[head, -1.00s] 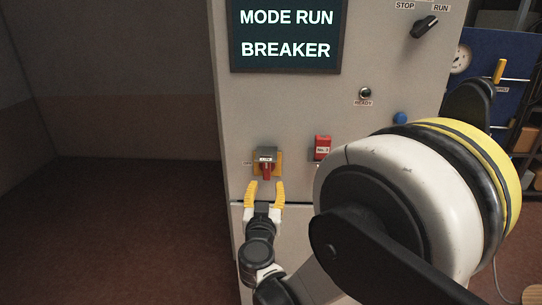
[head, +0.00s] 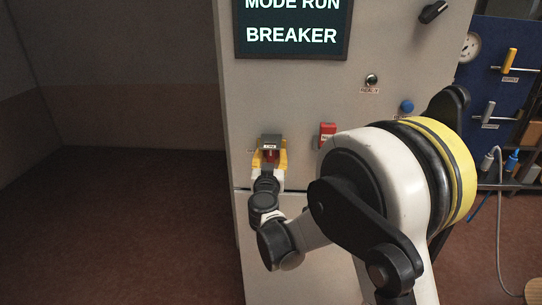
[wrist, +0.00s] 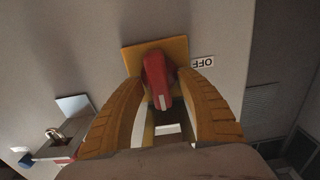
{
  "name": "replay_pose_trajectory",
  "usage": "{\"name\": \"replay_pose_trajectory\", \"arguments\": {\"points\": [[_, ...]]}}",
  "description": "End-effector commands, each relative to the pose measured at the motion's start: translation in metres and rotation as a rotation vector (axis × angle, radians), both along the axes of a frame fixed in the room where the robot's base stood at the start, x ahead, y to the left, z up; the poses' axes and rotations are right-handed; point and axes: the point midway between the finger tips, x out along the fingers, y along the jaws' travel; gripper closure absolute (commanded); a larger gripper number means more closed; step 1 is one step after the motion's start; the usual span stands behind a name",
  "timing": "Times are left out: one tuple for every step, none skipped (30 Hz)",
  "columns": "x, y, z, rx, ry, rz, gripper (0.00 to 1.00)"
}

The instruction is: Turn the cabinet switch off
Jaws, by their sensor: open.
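The cabinet switch (head: 270,155) is a red handle on a yellow plate on the grey cabinet front. In the wrist view the red handle (wrist: 157,80) sticks out from the yellow plate (wrist: 132,60), with an "OFF" label (wrist: 203,62) beside the plate. My gripper (wrist: 160,82) is open, with one yellow finger on each side of the handle. I cannot tell whether either finger touches it. In the head view my gripper (head: 269,162) is at the switch, and its fingers partly cover the plate.
A display (head: 293,28) reading "MODE RUN BREAKER" is above the switch. A red tag (head: 327,131) is to its right, showing with a metal padlock (wrist: 55,134) in the wrist view. A black knob (head: 433,12) and a blue button (head: 406,106) are farther right. Open floor lies left.

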Motion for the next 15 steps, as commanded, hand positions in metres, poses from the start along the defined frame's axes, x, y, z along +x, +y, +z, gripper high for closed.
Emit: {"name": "replay_pose_trajectory", "arguments": {"points": [[-0.0001, 0.0000, 0.0001, 0.000, 0.000, 0.000, 0.57], [-0.0001, 0.0000, 0.0001, 0.000, 0.000, 0.000, 0.57], [-0.0002, 0.0000, 0.0001, 0.000, 0.000, 0.000, 0.64], [-0.0002, 0.0000, 0.0001, 0.000, 0.000, 0.000, 0.73], [-0.0002, 0.0000, 0.0001, 0.000, 0.000, 0.000, 0.82], [-0.0003, 0.0001, 0.0000, 0.000, 0.000, 0.000, 0.95], [-0.0003, 0.0000, 0.0001, 0.000, 0.000, 0.000, 1.00], [-0.0003, 0.0000, 0.0000, 0.000, 0.000, 0.000, 1.00], [-0.0003, 0.0000, 0.0001, 0.000, 0.000, 0.000, 1.00], [-0.0003, 0.0000, 0.0001, 0.000, 0.000, 0.000, 1.00], [-0.0003, 0.0000, 0.0001, 0.000, 0.000, 0.000, 1.00], [-0.0003, 0.0000, 0.0001, 0.000, 0.000, 0.000, 1.00], [-0.0002, 0.0001, 0.0001, 0.000, 0.000, 0.000, 1.00], [-0.0002, 0.0001, 0.0001, -0.001, 0.000, 0.000, 1.00], [-0.0002, 0.0001, 0.0001, -0.003, 0.000, 0.000, 1.00]]}}
